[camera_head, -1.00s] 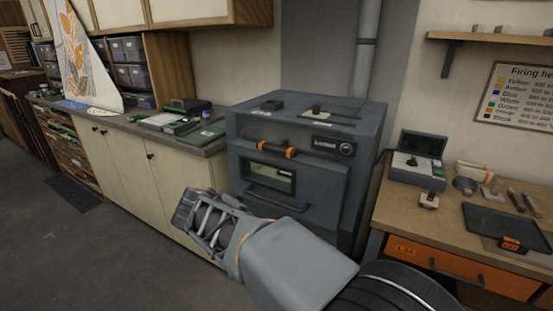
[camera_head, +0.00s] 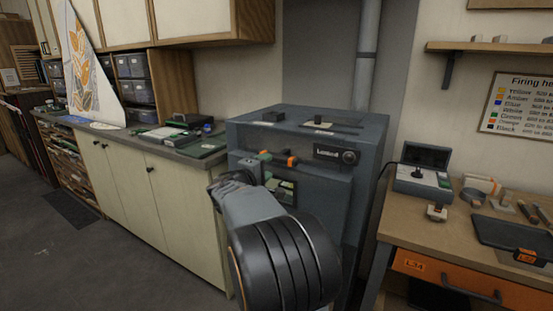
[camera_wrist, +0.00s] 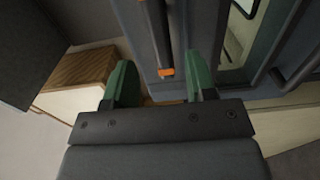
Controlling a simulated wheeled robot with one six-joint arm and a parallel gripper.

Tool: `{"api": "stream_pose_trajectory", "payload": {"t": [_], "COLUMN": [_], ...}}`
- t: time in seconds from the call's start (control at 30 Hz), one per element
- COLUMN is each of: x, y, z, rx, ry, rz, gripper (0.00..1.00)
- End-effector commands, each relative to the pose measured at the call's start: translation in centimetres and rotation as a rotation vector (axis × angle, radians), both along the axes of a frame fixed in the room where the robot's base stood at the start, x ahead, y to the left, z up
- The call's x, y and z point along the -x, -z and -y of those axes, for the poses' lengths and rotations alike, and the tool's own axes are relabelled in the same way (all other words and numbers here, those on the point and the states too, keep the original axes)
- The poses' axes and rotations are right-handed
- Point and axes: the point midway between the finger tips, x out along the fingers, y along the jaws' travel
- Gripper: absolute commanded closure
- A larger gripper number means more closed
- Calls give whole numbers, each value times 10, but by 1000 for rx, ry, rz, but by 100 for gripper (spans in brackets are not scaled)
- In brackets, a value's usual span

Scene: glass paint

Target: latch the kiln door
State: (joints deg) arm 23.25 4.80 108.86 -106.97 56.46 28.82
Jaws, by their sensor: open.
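The grey kiln (camera_head: 365,130) stands against the wall, with a small window (camera_head: 284,192) in its front door. A dark latch bar with orange marks (camera_head: 291,161) runs across the upper front; my gripper hides its left part. My gripper (camera_head: 258,160) is at the left part of this bar, its green fingertips close to it. In the wrist view my gripper (camera_wrist: 160,62) is open, and the latch bar (camera_wrist: 157,28) with an orange band lies between its two green fingers. I see no clear contact. The window (camera_wrist: 236,48) and door handle (camera_wrist: 297,48) are right of the fingers.
A wooden workbench (camera_head: 415,225) stands to the right, holding a grey device (camera_head: 423,180) and a dark tray (camera_head: 510,232). The floor at left is clear.

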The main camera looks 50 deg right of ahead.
Motion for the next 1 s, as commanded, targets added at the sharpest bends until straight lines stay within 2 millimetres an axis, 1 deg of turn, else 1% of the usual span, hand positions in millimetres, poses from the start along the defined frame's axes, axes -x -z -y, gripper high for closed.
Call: {"api": "stream_pose_trajectory", "payload": {"t": [0.03, 0.2, 0.4, 0.6, 0.9, 1.0], "x": [-2, -9, -15, -17, -18, -17], "y": [-1, -1, -1, 0, 0, 0], "z": [11, 39, 61, 70, 71, 71], "rx": [-1, -1, -1, -1, -1, -1], "ry": [4, 3, 1, 0, 0, 0], "rz": [-1, -1, 0, 0, 0, 0], "gripper": [49, 49, 49, 49, 49, 58]}}
